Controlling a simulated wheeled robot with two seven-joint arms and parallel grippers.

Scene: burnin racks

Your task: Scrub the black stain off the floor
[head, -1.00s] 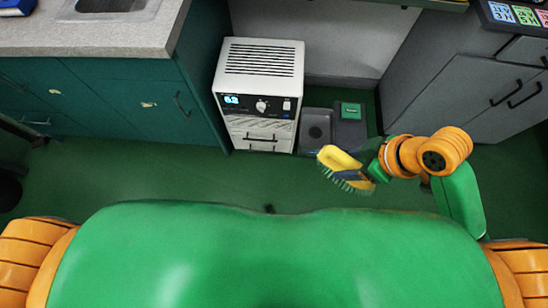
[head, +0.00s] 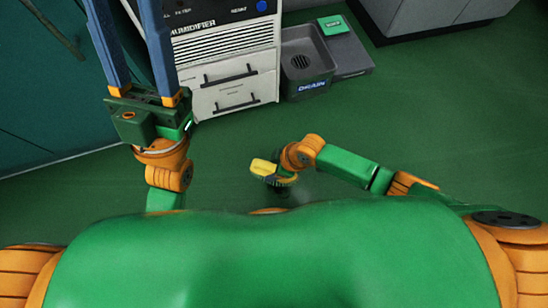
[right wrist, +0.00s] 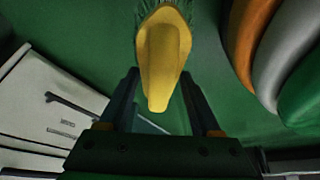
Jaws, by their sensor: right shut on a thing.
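A yellow-handled scrub brush (head: 263,168) is low over the green floor in the head view, close in front of my body. My right gripper (head: 279,175) is shut on it. In the right wrist view the brush (right wrist: 162,52) sticks out between the fingers, with green bristles at its far end. A dark smudge (head: 282,191) shows on the floor just under and beside the brush; the brush and gripper partly hide it. I cannot tell whether the bristles touch the floor. My left gripper (head: 118,12) is open and empty, raised at the upper left, its blue fingers pointing away.
A white dehumidifier cabinet with drawers (head: 237,92) stands ahead. Right of it are a grey drain basin (head: 305,66) and a small green block (head: 333,25) on a grey base. Teal cupboards (head: 45,105) line the left. The floor (head: 440,120) to the right is clear.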

